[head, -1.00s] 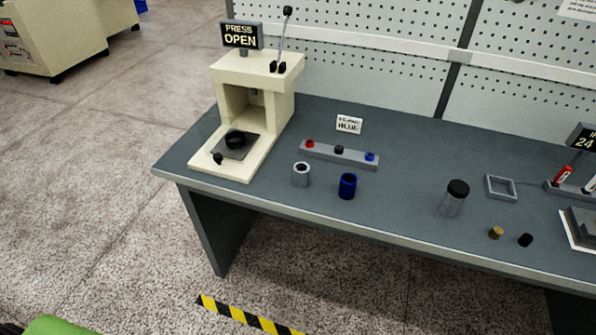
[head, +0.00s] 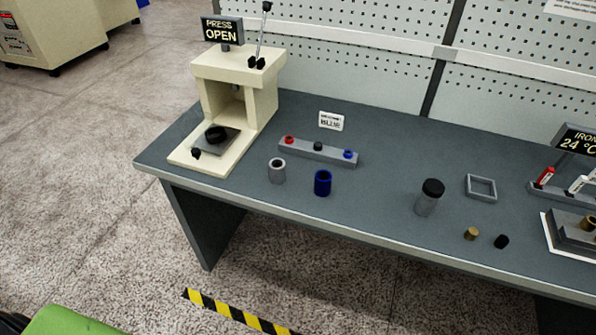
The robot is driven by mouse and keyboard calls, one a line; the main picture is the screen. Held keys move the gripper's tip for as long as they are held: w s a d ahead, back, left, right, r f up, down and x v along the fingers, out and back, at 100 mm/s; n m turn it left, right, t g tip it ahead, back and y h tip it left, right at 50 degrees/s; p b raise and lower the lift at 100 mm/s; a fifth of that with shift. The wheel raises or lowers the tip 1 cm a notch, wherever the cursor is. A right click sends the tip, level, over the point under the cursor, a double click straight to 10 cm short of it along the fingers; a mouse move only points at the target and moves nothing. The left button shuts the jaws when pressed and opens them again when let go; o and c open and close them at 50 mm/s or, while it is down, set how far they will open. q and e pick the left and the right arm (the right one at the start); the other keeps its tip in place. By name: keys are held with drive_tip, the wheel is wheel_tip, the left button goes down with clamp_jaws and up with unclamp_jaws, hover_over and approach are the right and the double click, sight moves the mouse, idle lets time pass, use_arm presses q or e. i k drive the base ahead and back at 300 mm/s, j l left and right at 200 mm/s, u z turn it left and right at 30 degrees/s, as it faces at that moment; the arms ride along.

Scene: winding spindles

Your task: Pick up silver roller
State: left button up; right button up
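Neither of my grippers shows in the head view, so nothing is seen touching the roller.
The cream press (head: 238,105) with a "PRESS OPEN" sign stands at the bench's left end. A bar with red, black and blue knobs (head: 318,151) lies behind the rollers. A black-capped jar (head: 427,199), a brass piece (head: 471,233) and a square frame (head: 481,187) are right.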

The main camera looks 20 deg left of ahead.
sight(277, 166)
drive_tip(key=l+u, duration=0.35)
drive_tip(key=u, duration=0.15)
drive_tip(key=l+u, duration=0.5)
drive_tip(key=j, duration=0.1)
